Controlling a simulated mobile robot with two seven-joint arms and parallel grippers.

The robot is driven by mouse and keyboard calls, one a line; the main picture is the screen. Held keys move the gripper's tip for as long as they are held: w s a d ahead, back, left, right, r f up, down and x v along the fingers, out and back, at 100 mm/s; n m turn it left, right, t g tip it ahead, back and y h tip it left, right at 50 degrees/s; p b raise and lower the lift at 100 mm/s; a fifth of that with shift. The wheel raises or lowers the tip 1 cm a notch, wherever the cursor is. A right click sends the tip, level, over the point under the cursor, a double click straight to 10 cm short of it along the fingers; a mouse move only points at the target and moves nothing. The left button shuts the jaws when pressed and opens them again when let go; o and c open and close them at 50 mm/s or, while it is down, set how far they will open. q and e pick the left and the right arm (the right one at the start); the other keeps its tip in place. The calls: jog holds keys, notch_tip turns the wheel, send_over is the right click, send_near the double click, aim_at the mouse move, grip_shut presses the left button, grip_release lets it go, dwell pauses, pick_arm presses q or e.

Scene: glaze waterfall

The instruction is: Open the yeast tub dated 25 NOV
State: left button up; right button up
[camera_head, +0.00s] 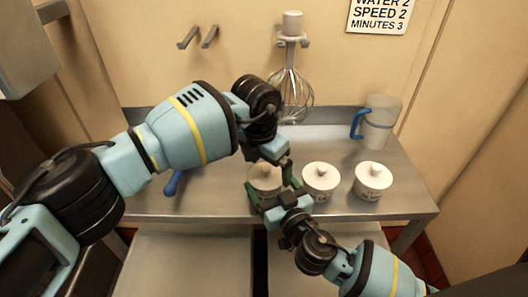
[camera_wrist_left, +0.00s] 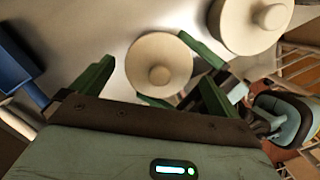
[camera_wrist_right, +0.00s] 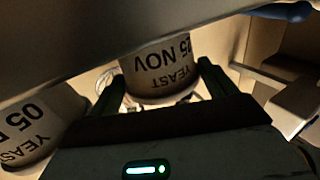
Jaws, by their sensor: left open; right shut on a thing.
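The yeast tub marked 25 NOV (camera_wrist_right: 160,72) sits between my right gripper's fingers (camera_wrist_right: 156,80), its label upside down in the right wrist view. My right gripper is shut on the tub's body. In the head view this tub (camera_head: 264,178) is the leftmost of three and is partly hidden by my grippers. Its round cream lid with a central knob (camera_wrist_left: 158,74) is on and shows in the left wrist view. My left gripper (camera_wrist_left: 156,82) is open, above the lid, its fingers on either side; I cannot tell whether they touch it.
A second lidded tub (camera_head: 321,180), its label starting 05 (camera_wrist_right: 38,130), and a third (camera_head: 372,180) stand to the right on the steel table (camera_head: 225,200). A jug with a blue handle (camera_head: 378,122) stands behind them. A whisk (camera_head: 290,95) hangs on the wall. A blue-handled thing (camera_head: 172,183) lies left.

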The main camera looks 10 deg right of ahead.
pick_arm(q)
jog(key=shift+f, duration=0.65)
jog(key=shift+c, duration=0.3)
jog(key=c, duration=0.9)
jog(key=shift+d+r, duration=0.1)
jog(key=shift+r, duration=0.05)
jog(key=shift+d+r, duration=0.1)
jog(key=shift+r, duration=0.8)
pick_arm(e)
jog(key=shift+d+f, duration=0.1)
jog(key=shift+f, duration=0.2)
pick_arm(q)
jog(key=shift+r, duration=0.15)
grip_shut()
pick_arm(e)
jog(key=shift+s, duration=0.1)
pick_arm(q)
jog(key=shift+f, duration=0.25)
pick_arm(e)
jog(key=shift+r, duration=0.1)
